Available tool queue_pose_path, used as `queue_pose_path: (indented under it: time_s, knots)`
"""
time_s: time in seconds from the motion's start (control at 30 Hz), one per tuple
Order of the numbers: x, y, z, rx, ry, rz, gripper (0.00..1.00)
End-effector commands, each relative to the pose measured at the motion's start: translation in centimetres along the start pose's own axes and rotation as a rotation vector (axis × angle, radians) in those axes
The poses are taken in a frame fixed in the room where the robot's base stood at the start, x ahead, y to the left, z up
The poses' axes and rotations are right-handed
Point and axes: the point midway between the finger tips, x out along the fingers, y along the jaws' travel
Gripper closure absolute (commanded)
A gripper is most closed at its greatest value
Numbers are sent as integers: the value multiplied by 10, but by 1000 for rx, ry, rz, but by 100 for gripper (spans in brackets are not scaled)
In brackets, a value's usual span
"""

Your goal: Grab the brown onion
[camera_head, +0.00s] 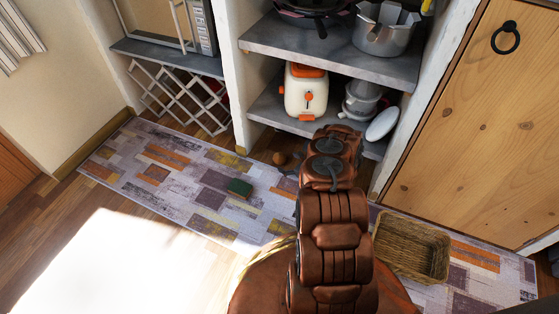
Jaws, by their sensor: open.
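A small round brown thing, which looks like the brown onion (279,158), lies low on the floor at the rug's far edge, in front of the lower shelf. It is just left of the end of my reddish-brown arm. My arm reaches up the middle of the view from the bottom edge. Its last links cover the place where my gripper would show, so I cannot make out the fingers or their gap to the onion.
A wicker basket (411,247) stands right of my arm. A white and orange toaster (306,92) stands on the lower shelf (277,115). The wooden door (480,130) is shut.

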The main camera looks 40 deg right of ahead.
Motion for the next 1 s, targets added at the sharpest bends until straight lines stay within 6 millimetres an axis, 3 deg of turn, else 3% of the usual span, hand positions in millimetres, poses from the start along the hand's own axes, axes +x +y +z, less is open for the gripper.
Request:
queue_pose_path:
  time_s: [0.17, 0.5, 0.77, 1.0]
  knots:
    - [8, 0, -1, 0, 1, 0, 8]
    - [47, 0, -2, -2, -1, 1, 8]
    - [51, 0, 0, 1, 0, -1, 8]
    - [50, 0, 0, 1, 1, 0, 31]
